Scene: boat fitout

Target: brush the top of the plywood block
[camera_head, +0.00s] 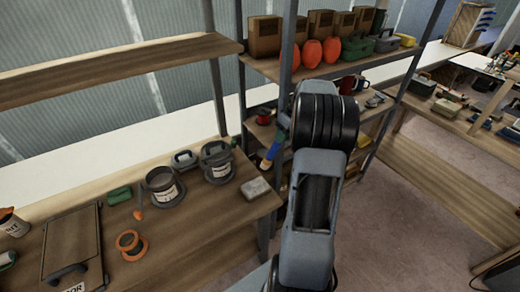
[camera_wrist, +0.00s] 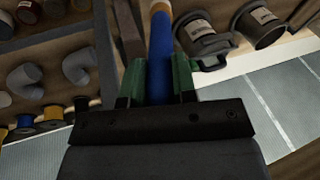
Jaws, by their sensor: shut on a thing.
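A pale, flat block (camera_head: 255,188), which looks like the plywood block, lies near the right end of the wooden workbench (camera_head: 205,235). My gripper (camera_head: 272,150) is off the bench's right end, above and to the right of the block, and partly hidden by my arm. In the wrist view my gripper (camera_wrist: 159,80) has its green pads shut on a blue handle (camera_wrist: 160,55) with a wood-coloured part (camera_wrist: 160,8) beyond it. This looks like the brush; its bristles are not clear. The brush (camera_head: 267,155) is apart from the block.
A shelf rack (camera_head: 330,68) with metal posts stands close behind my arm. Bare bench lies in front of the block.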

